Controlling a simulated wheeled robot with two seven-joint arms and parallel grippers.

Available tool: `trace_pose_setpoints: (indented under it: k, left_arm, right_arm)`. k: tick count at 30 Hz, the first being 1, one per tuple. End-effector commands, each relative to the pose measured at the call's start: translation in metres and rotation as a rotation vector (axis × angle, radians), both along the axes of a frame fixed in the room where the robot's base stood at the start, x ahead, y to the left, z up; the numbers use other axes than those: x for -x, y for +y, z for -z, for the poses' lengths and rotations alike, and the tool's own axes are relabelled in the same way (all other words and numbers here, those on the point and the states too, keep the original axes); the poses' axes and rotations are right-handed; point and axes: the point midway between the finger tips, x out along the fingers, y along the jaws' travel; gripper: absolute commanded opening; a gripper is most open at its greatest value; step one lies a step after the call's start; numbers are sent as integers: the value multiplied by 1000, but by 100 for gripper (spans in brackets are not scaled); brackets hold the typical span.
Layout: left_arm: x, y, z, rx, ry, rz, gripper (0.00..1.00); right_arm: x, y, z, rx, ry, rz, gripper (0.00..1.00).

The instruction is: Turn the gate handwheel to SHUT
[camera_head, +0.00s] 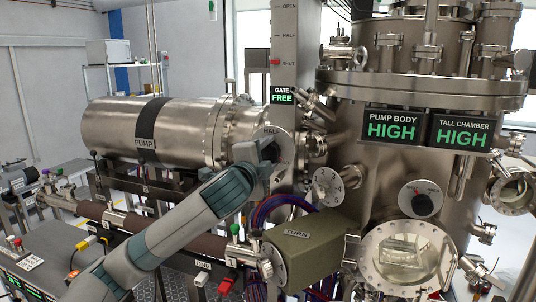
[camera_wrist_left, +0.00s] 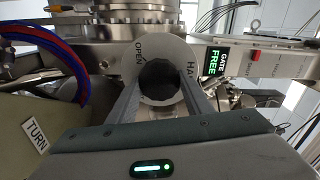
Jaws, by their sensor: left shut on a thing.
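The gate handwheel (camera_wrist_left: 160,80) is a dark round knob in front of a pale dial plate (camera_wrist_left: 141,60), marked OPEN at its left and HALF at its right in the left wrist view. My left gripper (camera_wrist_left: 160,92) is shut on the knob, one finger on each side. In the head view the gripper (camera_head: 268,155) covers most of the knob, and HALF shows at the top of the dial plate (camera_head: 271,131). A GATE FREE sign (camera_head: 282,95) is lit green. Above it, a red marker (camera_head: 275,62) sits beside SHUT on the upright scale. My right gripper is not in view.
The pump cylinder (camera_head: 165,130) lies left of the dial. The tall chamber (camera_head: 385,150) stands close on the right, with HIGH signs. A TURN box (camera_head: 315,250) and blue and red cables (camera_head: 285,207) are below my wrist.

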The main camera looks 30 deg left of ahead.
Motion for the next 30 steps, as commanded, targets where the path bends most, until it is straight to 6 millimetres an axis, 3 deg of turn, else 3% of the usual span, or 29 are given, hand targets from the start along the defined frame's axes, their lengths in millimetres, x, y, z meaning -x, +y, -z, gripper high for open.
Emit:
trace_pose_setpoints:
  k: [9, 24, 25, 27, 30]
  left_arm:
    - [0, 1, -3, -150, 27, -2, 23]
    - [0, 1, -3, -178, 34, -3, 23]
    - [0, 1, -3, -178, 35, -3, 48]
    - [0, 1, -3, -177, 35, -3, 64]
    - [0, 1, -2, -176, 36, -2, 64]
  right_arm:
    - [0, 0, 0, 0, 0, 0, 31]
    - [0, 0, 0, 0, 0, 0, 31]
    - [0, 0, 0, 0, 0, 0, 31]
    - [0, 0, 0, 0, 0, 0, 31]
    - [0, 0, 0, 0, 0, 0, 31]
